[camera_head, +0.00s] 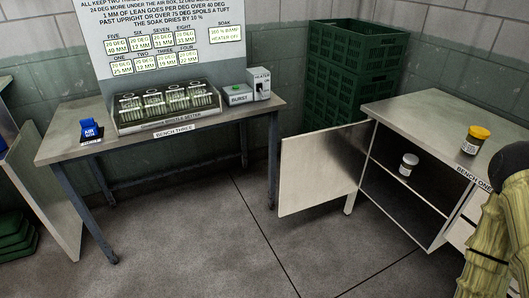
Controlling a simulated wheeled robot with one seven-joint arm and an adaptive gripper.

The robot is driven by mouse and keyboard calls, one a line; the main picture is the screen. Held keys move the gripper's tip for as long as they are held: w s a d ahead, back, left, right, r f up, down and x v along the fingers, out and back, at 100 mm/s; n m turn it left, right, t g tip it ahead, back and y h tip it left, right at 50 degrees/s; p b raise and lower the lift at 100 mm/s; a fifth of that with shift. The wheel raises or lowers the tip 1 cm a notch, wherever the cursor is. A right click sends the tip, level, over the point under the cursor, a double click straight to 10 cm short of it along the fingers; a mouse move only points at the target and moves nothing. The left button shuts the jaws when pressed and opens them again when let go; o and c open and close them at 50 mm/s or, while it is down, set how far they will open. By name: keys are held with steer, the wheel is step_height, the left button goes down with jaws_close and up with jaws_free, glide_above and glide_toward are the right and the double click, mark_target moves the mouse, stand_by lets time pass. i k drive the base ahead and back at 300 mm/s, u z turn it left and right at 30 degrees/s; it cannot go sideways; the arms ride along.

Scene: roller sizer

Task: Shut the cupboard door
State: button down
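A flat metal cupboard door (322,168) stands wide open, swung out to the left from the cupboard (410,185) under bench one. Its hinged side is at the cupboard's left front edge. The open cupboard shows a shelf with a white, dark-lidded jar (408,164) on it. At the right edge, part of my arm shows in a ribbed yellowish cover with a dark rounded part above it. It hides some of the bench's right front. My gripper is not visible.
A yellow-lidded jar (475,140) stands on bench one's top (425,110). Green crates (345,75) are stacked behind the door. Bench three (75,143), with a rack and a heater box, is at left. Another upright panel (45,185) stands at far left. Floor before the door is clear.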

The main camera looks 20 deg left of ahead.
mark_target(316, 167)
steer(key=u, duration=0.6)
steer(key=i, duration=0.55)
steer(key=u, duration=0.45)
